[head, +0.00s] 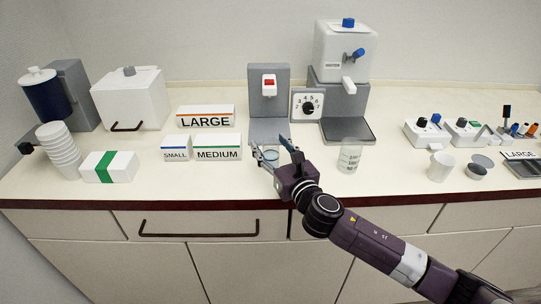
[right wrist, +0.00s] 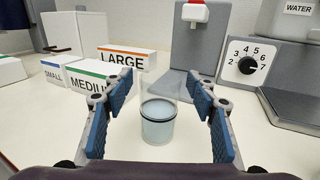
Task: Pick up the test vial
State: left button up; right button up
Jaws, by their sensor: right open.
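The test vial is a clear cylinder with pale blue content and a dark ring; it stands upright on the counter in the right wrist view (right wrist: 158,122). In the head view it shows partly (head: 271,154) behind my right gripper (head: 275,150). In the right wrist view my right gripper (right wrist: 160,118) is open, with its blue-padded fingers to the left and right of the vial. The vial appears between or just beyond the fingertips; I cannot tell the exact depth. Nothing is gripped. My left gripper is in neither view.
Boxes marked LARGE (head: 206,117), MEDIUM (head: 217,148) and SMALL (head: 175,150) stand left of the vial. A grey dispenser (head: 268,92) stands behind it, with a dial box (head: 307,105) beside it. A beaker (head: 349,157) stands to the right. The counter's front edge is near.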

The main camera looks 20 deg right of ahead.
jog(key=c, duration=1.3)
jog(key=shift+r, duration=0.2)
